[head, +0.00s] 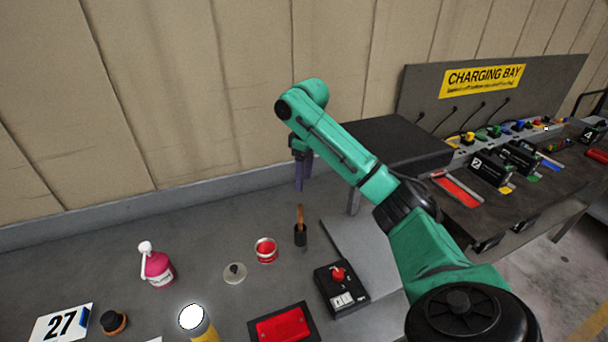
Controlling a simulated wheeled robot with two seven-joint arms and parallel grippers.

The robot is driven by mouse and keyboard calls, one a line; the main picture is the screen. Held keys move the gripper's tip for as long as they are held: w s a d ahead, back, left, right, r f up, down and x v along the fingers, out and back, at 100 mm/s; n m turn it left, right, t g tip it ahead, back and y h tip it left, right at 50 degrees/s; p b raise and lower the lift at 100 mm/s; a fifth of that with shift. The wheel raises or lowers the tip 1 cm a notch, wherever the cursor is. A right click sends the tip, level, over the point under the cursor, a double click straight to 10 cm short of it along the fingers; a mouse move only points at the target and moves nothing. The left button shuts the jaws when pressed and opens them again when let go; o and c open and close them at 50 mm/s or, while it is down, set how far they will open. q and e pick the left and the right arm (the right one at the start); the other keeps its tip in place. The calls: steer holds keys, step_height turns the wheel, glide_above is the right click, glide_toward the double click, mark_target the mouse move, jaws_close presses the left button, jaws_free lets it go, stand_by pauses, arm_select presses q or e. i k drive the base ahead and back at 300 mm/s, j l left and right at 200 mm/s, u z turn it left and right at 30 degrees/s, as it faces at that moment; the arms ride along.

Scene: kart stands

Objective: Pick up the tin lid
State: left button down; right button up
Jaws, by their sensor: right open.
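A flat pale grey disc with a small dark knob (235,273), which looks like the tin lid, lies on the grey bench top (200,240). A small round red tin (265,251) with a pale rim stands just to its right, apart from it. My right gripper (303,188) has purple fingers pointing down and is open and empty. It hangs above the back of the bench, behind and to the right of the lid and the tin. My left gripper is not in view.
A wooden-handled tool in a black cup (300,235) stands below my right gripper. A pink bottle (157,268) is left of the lid. A red-knobbed black box (341,289), red tray (283,325) and yellow lamp (195,322) are nearer. The back left bench is clear.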

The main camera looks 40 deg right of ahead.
mark_target(234, 272)
steer(key=k+j, duration=1.2)
steer(key=j, duration=0.2)
